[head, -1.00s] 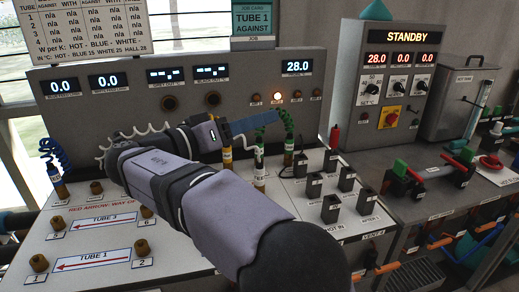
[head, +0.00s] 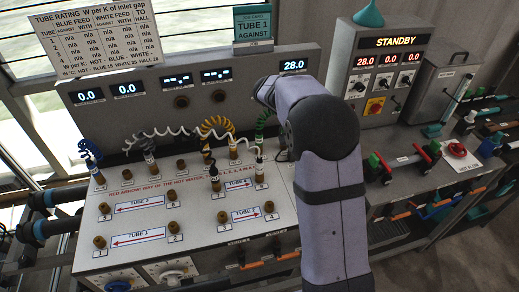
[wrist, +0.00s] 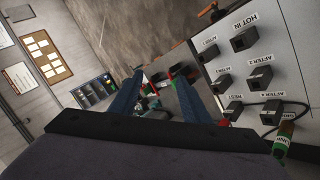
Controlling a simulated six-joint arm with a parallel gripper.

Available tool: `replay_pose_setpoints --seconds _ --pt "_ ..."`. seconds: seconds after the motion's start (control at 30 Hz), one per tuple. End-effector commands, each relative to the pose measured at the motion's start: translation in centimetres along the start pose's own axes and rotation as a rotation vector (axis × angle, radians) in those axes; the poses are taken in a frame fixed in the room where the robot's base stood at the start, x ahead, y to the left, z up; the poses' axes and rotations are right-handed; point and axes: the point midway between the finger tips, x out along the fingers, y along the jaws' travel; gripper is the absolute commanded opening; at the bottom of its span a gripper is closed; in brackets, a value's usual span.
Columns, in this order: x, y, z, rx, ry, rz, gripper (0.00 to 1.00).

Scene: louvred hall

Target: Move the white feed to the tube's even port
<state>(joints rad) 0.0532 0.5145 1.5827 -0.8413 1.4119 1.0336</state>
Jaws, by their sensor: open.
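The white feed's coiled lead (head: 190,132) runs across the back of the sloping bench top. Its right end drops to an upright plug (head: 259,168); its left end passes a plug with a dark-and-white collar (head: 149,162). I cannot tell for certain which plug is the white feed's. The TUBE 1 strip (head: 138,238) at the front lies between brass port 1 (head: 99,242) and port 2, the even port (head: 174,227). Both are bare. My gripper's blue fingers (wrist: 158,76) are apart and empty in the wrist view; in the head view my arm hides them.
A black lead's plug (head: 214,178) stands mid-bench. The bench's left front is clear above.

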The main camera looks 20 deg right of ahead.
Motion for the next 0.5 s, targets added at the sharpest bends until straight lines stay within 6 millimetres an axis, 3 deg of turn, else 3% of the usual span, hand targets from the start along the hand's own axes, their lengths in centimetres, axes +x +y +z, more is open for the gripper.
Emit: replay_pose_setpoints --seconds 0.03,0.1,0.23,0.4,0.5 --pt "0.4 -1.4 1.4 -0.054 -0.08 -0.079 0.43" --pt "0.9 -6.3 4.3 -0.135 -0.149 -0.225 0.43" --pt "-1.4 -13.3 7.3 -0.243 -0.206 -0.523 0.43" --pt "-6.2 -20.1 7.0 -0.344 -0.103 -0.872 0.43" --pt "-7.9 -21.8 5.4 -0.406 0.016 -0.967 0.43"
